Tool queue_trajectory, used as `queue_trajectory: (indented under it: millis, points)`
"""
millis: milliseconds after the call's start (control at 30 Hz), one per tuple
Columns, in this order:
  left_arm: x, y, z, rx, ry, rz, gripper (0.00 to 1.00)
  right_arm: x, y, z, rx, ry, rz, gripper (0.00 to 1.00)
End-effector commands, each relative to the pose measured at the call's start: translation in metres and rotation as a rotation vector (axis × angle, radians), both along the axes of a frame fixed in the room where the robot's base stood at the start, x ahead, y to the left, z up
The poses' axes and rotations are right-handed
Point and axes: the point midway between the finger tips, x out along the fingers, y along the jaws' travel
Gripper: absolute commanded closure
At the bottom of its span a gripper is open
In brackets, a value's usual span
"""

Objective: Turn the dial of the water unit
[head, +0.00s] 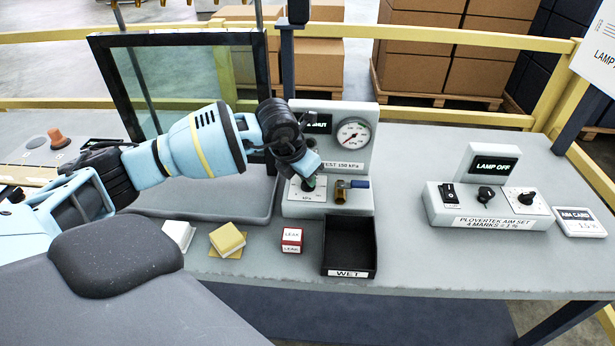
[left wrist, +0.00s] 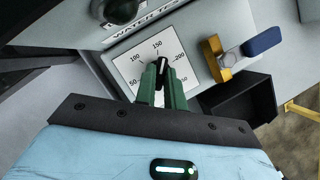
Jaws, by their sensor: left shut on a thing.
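The water unit (head: 361,161) is a white box with a round pressure gauge (head: 353,133), a dark display partly hidden and ending in "UT", and a label partly reading "150 kPa". Its dial (left wrist: 162,67) is a black knob with a white line on a white scale plate (left wrist: 137,63) marked 50 to 250. The line points roughly toward the 150 mark. My left gripper (head: 311,184) reaches down at the lower panel. In the left wrist view its green fingers (left wrist: 163,77) are shut on the dial. My right gripper is in neither view.
A brass valve with a blue handle (head: 357,184) sits just right of the dial. A black WET tray (head: 350,268), a LEAK block (head: 292,240) and a yellow sponge-like block (head: 227,239) lie in front. A glass-paned frame stands behind my arm. A lamp unit (head: 489,218) is at right.

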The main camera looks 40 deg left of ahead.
Motion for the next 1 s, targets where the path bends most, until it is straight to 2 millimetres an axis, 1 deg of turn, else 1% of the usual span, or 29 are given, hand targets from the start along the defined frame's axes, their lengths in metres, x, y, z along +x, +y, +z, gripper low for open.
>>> queue_trajectory:
  millis: [300, 500, 733, 1000]
  points:
    - [0.0, 0.002, -0.002, -0.001, 0.004, -0.29, 1.0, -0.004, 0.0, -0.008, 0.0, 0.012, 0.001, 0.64]
    - [0.001, 0.003, -0.002, -0.001, 0.003, -0.439, 1.0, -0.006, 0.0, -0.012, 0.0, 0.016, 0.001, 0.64]
    - [0.001, 0.003, -0.002, 0.0, 0.004, -0.555, 1.0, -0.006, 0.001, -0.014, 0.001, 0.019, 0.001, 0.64]
    - [0.001, 0.003, -0.002, 0.001, 0.004, -0.612, 1.0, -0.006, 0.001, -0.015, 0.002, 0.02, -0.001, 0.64]
